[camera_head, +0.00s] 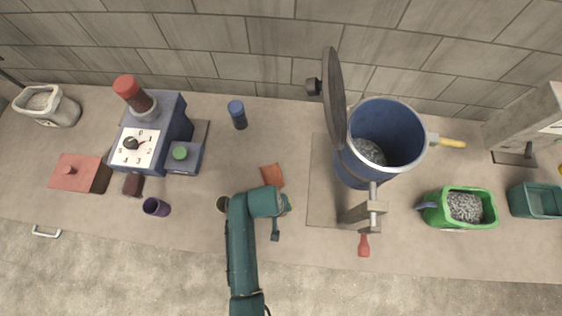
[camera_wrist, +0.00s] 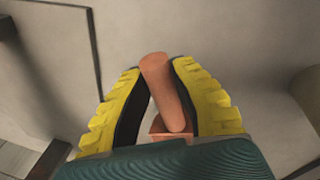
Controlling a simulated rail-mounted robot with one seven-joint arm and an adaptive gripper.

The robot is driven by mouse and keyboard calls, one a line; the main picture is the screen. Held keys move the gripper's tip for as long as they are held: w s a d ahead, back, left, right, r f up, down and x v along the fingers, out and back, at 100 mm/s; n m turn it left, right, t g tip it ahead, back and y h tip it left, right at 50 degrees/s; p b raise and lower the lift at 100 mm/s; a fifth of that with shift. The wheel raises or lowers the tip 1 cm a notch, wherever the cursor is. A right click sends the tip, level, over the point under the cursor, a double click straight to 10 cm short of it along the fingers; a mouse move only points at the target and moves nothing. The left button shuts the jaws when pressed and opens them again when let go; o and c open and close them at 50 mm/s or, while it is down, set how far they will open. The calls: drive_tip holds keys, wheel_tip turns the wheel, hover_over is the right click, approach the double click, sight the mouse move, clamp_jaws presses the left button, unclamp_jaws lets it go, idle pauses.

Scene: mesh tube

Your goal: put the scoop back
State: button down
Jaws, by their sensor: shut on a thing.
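The orange scoop (camera_wrist: 160,88) shows in the wrist view as a round handle with a small boxy part at its near end. My gripper (camera_wrist: 157,72) has its yellow, ridged fingers shut around the handle. In the head view, the scoop's flat orange end (camera_head: 272,175) shows just beyond my teal wrist, over the bench left of the grey plate. I cannot tell whether the scoop touches the bench.
A blue drum (camera_head: 396,115) with its lid raised holds grey pieces. A green bin (camera_head: 488,201) of grey pieces with a blue handle at its side stands right. Bench left of the plate is mostly clear.

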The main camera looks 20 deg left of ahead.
drive_tip(key=shift+w, duration=0.1)
drive_tip(key=c, duration=1)
unclamp_jaws()
drive_tip(key=shift+f, duration=0.1)
drive_tip(key=shift+c, duration=0.2)
wheel_tip(320, 180, up, 12)
drive_tip(key=s+a+p, duration=0.1)
drive_tip(key=p, duration=0.1)
drive_tip(key=shift+s+a, duration=0.2)
drive_tip(key=shift+a, duration=0.15)
